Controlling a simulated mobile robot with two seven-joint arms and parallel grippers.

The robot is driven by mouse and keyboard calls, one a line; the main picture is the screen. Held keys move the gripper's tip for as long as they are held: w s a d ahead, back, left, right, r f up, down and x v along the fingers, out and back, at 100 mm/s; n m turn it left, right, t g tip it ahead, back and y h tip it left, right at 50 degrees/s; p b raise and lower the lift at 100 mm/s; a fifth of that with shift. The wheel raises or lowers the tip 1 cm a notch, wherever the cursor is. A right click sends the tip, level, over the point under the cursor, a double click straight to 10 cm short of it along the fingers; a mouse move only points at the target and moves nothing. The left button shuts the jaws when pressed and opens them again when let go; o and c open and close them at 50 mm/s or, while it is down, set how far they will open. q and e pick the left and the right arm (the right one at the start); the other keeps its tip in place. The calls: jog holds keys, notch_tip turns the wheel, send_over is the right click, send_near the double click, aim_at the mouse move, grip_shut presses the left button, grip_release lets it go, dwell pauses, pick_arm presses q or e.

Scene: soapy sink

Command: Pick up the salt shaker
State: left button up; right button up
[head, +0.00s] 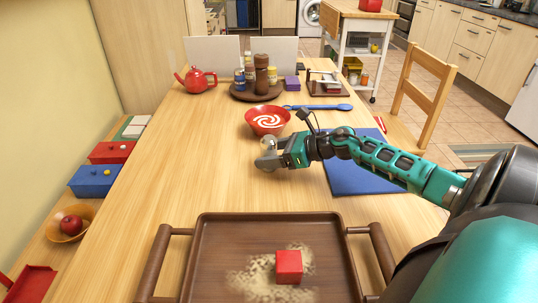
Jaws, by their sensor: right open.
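A small pale, round-topped thing (268,143), which looks like the salt shaker, stands on the wooden table in front of the red bowl. My right gripper (266,160) reaches in from the right and is right at it, with its grey fingers low over the table. The gripper is open. The fingers and wrist hide the lower part of the pale thing, so I cannot tell whether they touch it or lie around it. My left gripper is not in view.
A red bowl (267,120) with a white swirl stands just behind the gripper. A blue mat (352,178) lies under my right forearm. A round tray (257,95) with several jars and a red teapot (195,79) stand farther back. A brown tray (215,240) with a red block (289,266) is nearest.

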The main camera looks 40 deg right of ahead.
jog(key=shift+x, duration=1.1)
jog(key=c, duration=1.1)
